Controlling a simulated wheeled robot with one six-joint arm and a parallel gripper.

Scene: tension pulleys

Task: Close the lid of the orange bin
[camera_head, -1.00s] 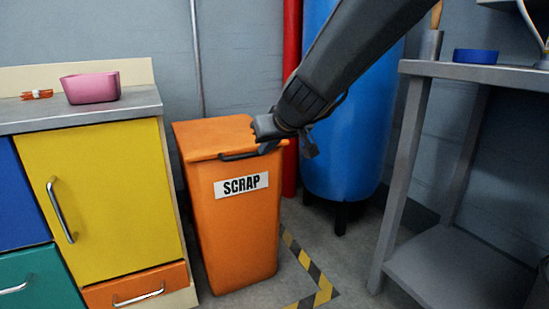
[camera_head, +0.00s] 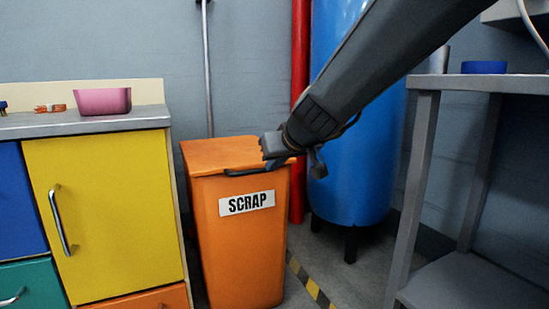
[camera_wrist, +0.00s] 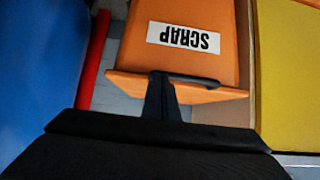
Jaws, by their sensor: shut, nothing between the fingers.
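The orange bin (camera_head: 240,245) stands on the floor between the cabinet and the blue tank, with a "SCRAP" label on its front. Its lid (camera_head: 215,154) lies down flat over the top, with a dark handle (camera_head: 248,171) along the front edge. My gripper (camera_head: 270,160) is shut and empty at the right part of the lid's front edge, by the handle. In the wrist view the bin (camera_wrist: 205,18) appears upside down, and my gripper (camera_wrist: 160,80) overlaps the lid edge (camera_wrist: 128,86) beside the handle (camera_wrist: 200,80). I cannot tell whether it touches the lid.
A cabinet with a yellow door (camera_head: 105,215) stands close on the left, with a pink bowl (camera_head: 103,101) on top. A blue tank (camera_head: 350,180) and a red pipe (camera_head: 298,190) are behind right. A metal table (camera_head: 480,83) with a blue bowl (camera_head: 484,67) is at right.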

